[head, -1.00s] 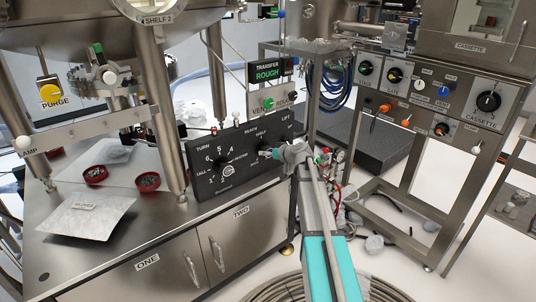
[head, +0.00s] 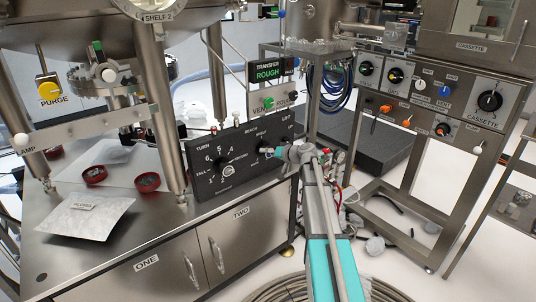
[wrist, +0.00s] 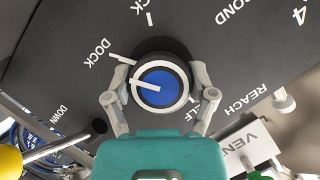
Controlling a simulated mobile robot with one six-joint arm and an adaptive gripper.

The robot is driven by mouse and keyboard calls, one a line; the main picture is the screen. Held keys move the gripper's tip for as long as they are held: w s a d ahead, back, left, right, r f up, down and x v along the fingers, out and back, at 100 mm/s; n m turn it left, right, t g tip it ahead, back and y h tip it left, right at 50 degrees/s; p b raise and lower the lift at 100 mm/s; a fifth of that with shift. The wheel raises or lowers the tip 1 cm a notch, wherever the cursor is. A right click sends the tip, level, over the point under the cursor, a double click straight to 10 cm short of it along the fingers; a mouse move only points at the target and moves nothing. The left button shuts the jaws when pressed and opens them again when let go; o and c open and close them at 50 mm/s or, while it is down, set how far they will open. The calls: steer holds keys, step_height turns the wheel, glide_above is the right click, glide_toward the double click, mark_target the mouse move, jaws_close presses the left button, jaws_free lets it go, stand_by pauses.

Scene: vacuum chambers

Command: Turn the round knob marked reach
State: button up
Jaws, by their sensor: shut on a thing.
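The round knob (wrist: 160,86) has a blue face with a white pointer line and a pale rim. It sits on the dark control panel (head: 215,185), which bears the words TURN, REACH, SHELF and LIFT in the head view. In the wrist view the pointer lies toward the left, below the DOCK tick. REACH is printed to the right, and a finger partly covers SHELF. My gripper (wrist: 160,98) is shut on the knob, one finger on each side. In the head view my gripper (head: 272,152) is at the panel's right part and largely hides the knob.
A numbered dial (head: 226,168) is left of my gripper on the same panel. A TRANSFER ROUGH display (head: 268,72) and a VENT box stand behind the panel. The cassette panel (head: 435,95) is at right. Cables and hoses lie on the floor.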

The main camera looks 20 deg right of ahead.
steer(key=o, duration=1)
steer(key=shift+o, duration=0.2)
steer(key=shift+n+h+p, duration=0.55)
steer(key=shift+n+h, duration=0.35)
steer(key=shift+n, duration=0.2)
steer(key=n+h, duration=0.2)
steer(key=n, duration=0.1)
steer(key=shift+t, duration=0.4)
steer(key=p+v, duration=0.5)
steer(key=v, duration=0.8)
steer(key=shift+s+d+r+p, duration=0.2)
steer(key=shift+s+p, duration=0.1)
steer(key=shift+p, duration=0.1)
